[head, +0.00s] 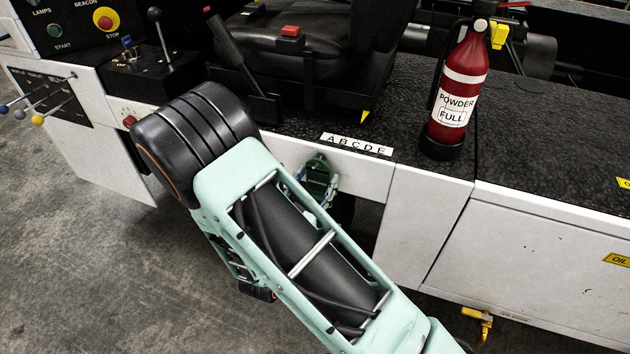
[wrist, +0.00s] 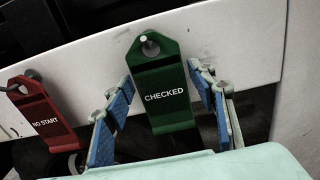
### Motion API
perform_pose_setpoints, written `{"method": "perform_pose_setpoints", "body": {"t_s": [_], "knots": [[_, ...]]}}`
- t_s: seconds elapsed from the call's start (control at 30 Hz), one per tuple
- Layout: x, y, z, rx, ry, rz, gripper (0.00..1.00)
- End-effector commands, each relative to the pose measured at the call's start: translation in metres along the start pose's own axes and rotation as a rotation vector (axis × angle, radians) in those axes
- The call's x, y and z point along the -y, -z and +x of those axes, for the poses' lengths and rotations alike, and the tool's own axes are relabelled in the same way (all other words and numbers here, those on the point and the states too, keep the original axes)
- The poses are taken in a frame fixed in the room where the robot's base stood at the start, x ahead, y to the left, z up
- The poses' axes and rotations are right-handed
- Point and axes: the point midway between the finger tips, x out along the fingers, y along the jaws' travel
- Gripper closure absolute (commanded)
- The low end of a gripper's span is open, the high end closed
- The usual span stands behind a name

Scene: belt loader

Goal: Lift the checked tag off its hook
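The checked tag (wrist: 165,97) is a green plate with white lettering, hanging from a hook (wrist: 150,43) through the hole at its top, against a white panel. In the head view part of the green tag (head: 318,172) shows beyond my arm, below the seat. My gripper (wrist: 163,98) has its two blue-padded fingers apart, one on each side of the tag. A gap shows between the tag and each finger, wider on the left near the top. My arm hides most of the gripper in the head view.
A red NO START tag (wrist: 42,112) hangs to the left, close to the left finger. A lettered strip (head: 357,144) lies above the hooks. A red fire extinguisher (head: 459,95) stands on the black deck to the right. Levers (head: 158,35) and a seat (head: 318,45) stand behind.

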Motion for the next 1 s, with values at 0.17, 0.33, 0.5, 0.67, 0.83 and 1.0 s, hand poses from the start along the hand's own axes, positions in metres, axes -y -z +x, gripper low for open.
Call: {"method": "perform_pose_setpoints", "body": {"t_s": [0.17, 0.33, 0.5, 0.67, 0.83, 1.0], "knots": [[0.000, 0.000, 0.000, 0.000, 0.000, 0.000, 0.70], [0.000, 0.000, 0.000, 0.000, 0.000, 0.000, 0.81], [0.000, -0.005, 0.000, 0.000, 0.000, 0.000, 0.81], [0.000, -0.008, 0.000, 0.000, 0.000, 0.000, 0.81], [0.000, -0.008, -0.003, 0.000, -0.001, 0.000, 0.81], [-0.001, -0.010, -0.010, 0.000, -0.002, 0.000, 0.81]]}}
